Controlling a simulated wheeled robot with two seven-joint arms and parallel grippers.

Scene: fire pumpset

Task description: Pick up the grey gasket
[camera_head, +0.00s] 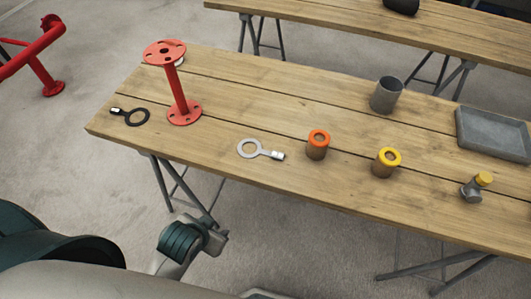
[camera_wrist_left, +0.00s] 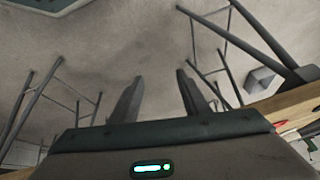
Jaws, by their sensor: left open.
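The grey gasket (camera_head: 264,152) is a flat ring with a short handle ending in a white tab. It lies flat on the near wooden table (camera_head: 225,100), between the red flanged pipe and the orange-topped cylinder. My left arm comes in low at the left in the head view, below the table's front edge and apart from the gasket. In the left wrist view my left gripper (camera_wrist_left: 160,76) has its two dark fingers spread, with nothing between them. The gasket cannot be made out in the wrist view. My right gripper is not in view.
A black gasket (camera_head: 128,117) lies at the table's left end. A red flanged pipe (camera_head: 175,90) stands beside it. To the right are an orange-topped cylinder (camera_head: 317,149), a yellow-topped one (camera_head: 383,166), a grey cup (camera_head: 386,97), a small yellow-capped fitting (camera_head: 472,191) and a grey tray (camera_head: 458,127).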

